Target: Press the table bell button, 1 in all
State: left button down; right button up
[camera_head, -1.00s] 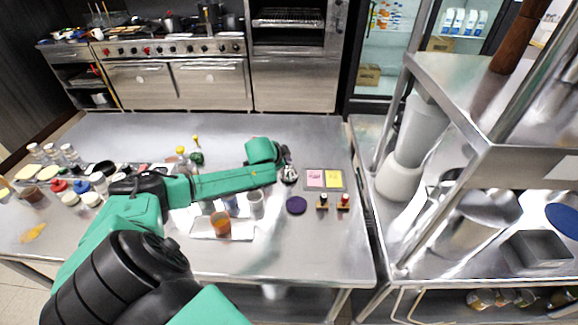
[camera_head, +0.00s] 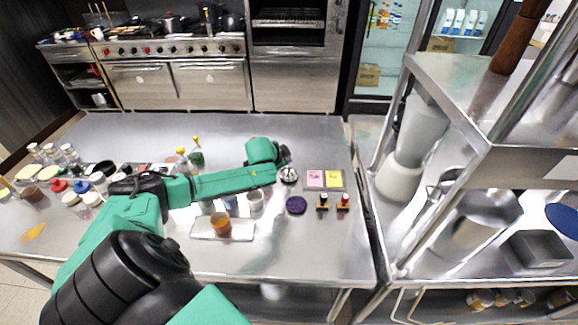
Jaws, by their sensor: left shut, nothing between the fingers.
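The table bell (camera_head: 289,175) is a small silvery dome on the steel table, left of the pink and yellow pads. My left gripper (camera_head: 285,154), at the end of my green arm, is shut and empty. It appears just above and beyond the bell in the picture, with the dome showing clear below the fingertips. The bell's button is too small to make out. My right gripper is not in view.
A tray with pink and yellow pads (camera_head: 334,179) lies right of the bell. A dark purple disc (camera_head: 296,205), a black-topped stamp (camera_head: 322,202) and a red-topped stamp (camera_head: 343,202) stand nearer. A tray with an amber cup (camera_head: 220,225) is left. The table's front right is clear.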

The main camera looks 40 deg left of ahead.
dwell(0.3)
pick_arm(q)
jog(key=shift+f, duration=0.4)
jog(key=shift+f+b, duration=0.4)
jog(key=shift+f, duration=0.15)
dwell(0.5)
jog(key=shift+r+p, duration=0.95)
jog(key=shift+p, duration=0.15)
notch_tip(320, 180, up, 3)
jog(key=p, duration=0.3)
jog(key=shift+f, duration=0.15)
notch_tip(320, 180, up, 2)
jog(key=shift+r+p, duration=0.15)
jog(key=shift+p, duration=0.75)
